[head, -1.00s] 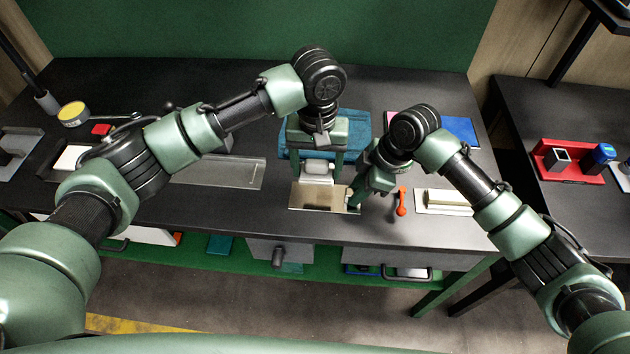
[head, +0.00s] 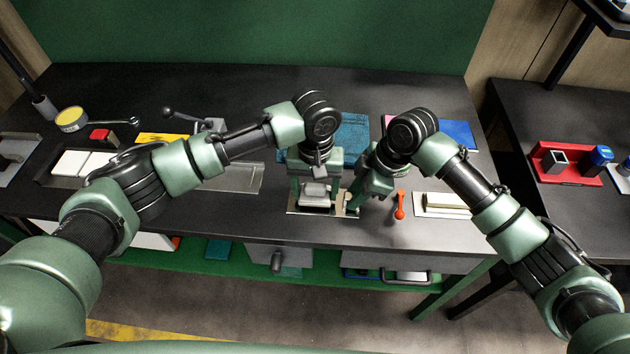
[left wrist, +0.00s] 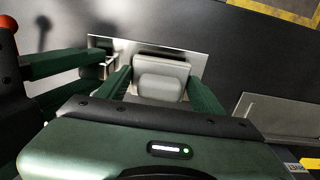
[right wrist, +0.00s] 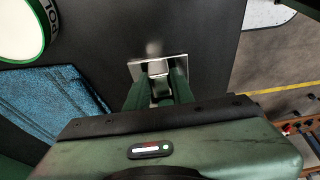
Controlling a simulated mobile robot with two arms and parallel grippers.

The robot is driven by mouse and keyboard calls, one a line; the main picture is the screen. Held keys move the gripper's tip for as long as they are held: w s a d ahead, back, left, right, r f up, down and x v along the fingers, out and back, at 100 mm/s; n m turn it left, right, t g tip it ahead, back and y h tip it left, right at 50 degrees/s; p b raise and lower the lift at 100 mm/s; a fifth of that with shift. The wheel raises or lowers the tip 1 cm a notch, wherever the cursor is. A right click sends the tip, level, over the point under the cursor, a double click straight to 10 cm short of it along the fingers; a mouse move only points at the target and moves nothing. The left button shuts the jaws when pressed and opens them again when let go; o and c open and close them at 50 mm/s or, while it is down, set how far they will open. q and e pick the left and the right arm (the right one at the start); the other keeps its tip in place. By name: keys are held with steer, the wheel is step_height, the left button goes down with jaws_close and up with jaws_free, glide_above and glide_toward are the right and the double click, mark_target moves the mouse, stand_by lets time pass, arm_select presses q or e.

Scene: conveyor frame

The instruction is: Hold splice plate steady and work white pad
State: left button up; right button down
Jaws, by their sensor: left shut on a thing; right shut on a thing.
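The silver splice plate (head: 340,213) lies flat near the table's front edge; it also shows in the left wrist view (left wrist: 125,46) and right wrist view (right wrist: 176,59). The white pad (head: 314,188), with a grey grip on top, is over the plate's left and middle part; contact beneath it is hidden. My left gripper (head: 314,197) is shut on the pad, one finger on each side (left wrist: 162,88). My right gripper (head: 354,203) is shut at the plate's right end, on a small metal piece (right wrist: 158,70). Whether that piece is part of the plate is unclear.
A blue cloth (head: 350,130) lies behind the grippers. White pads (head: 72,162) sit in a tray at left.

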mark_target(302, 193)
arm_select(q)
steer(key=shift+f, duration=0.85)
steer(key=shift+a+r, duration=0.1)
steer(key=shift+a, duration=0.8)
steer(key=shift+c, duration=0.8)
steer(key=shift+a, duration=0.65)
steer(key=shift+d, duration=1.65)
steer(key=shift+a+r, duration=0.1)
steer(key=shift+r, duration=4.05)
arm_select(e)
steer(key=c, duration=1.1)
jaws_free()
steer(key=shift+c, duration=0.2)
